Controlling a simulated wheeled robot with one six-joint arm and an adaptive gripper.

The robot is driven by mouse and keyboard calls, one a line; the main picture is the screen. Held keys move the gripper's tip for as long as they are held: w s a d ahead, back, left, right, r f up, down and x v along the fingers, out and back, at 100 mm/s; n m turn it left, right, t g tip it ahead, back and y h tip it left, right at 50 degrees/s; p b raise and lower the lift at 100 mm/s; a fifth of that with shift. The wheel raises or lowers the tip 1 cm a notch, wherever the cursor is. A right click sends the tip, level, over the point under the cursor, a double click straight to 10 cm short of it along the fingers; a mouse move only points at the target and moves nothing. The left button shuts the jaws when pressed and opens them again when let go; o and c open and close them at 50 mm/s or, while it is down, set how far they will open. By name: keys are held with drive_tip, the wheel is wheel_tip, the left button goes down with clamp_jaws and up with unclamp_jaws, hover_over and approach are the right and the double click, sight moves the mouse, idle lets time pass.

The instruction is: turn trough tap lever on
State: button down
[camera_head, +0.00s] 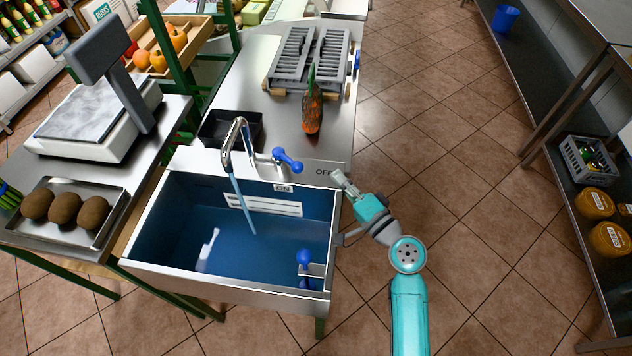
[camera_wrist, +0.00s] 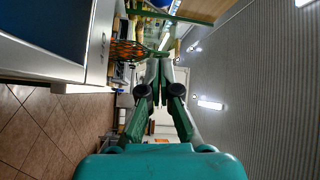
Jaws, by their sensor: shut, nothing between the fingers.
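The trough (camera_head: 150,262) is a steel-rimmed sink with a blue inside. Its curved metal tap (camera_head: 228,143) stands at the back rim. A thin blue streak, looking like water, runs from the spout into the basin. The blue tap lever (camera_head: 288,160) sticks out right of the tap, between the ON label (camera_head: 283,188) and the OFF label (camera_head: 323,172). My gripper (camera_head: 340,178) is at the trough's right back corner, right of the lever and apart from it. Its fingers, also in the wrist view (camera_wrist: 160,82), are shut and empty.
A pineapple (camera_head: 312,108) and a black tray (camera_head: 226,129) stand on the counter behind the trough. Grey crates (camera_head: 312,58) lie farther back. A scale (camera_head: 92,118) and a tray of brown fruit (camera_head: 108,212) are at left. The tiled floor at right is clear.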

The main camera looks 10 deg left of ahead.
sight(297, 170)
drive_tip(key=shift+w+d+r, duration=0.1)
drive_tip(key=shift+d+r, duration=0.05)
drive_tip(key=shift+d, duration=0.15)
drive_tip(key=x, duration=0.9)
drive_tip(key=shift+w+r, duration=0.1)
drive_tip(key=shift+w+a, duration=0.15)
drive_tip(key=shift+a, duration=0.25)
drive_tip(key=shift+s+a+f, duration=0.15)
drive_tip(key=shift+s+a, duration=0.1)
drive_tip(key=shift+s, duration=0.3)
drive_tip(key=shift+s+a+f, duration=0.15)
drive_tip(key=shift+s+a, duration=0.15)
drive_tip(key=shift+s, duration=0.3)
drive_tip(key=shift+s+a+f, duration=0.1)
drive_tip(key=shift+s+a, duration=0.15)
drive_tip(key=shift+s, duration=0.3)
drive_tip(key=shift+s+a, duration=0.55)
drive_tip(key=shift+s, duration=0.25)
drive_tip(key=shift+s+a, duration=0.6)
drive_tip(key=shift+s, duration=0.2)
drive_tip(key=shift+r, duration=0.1)
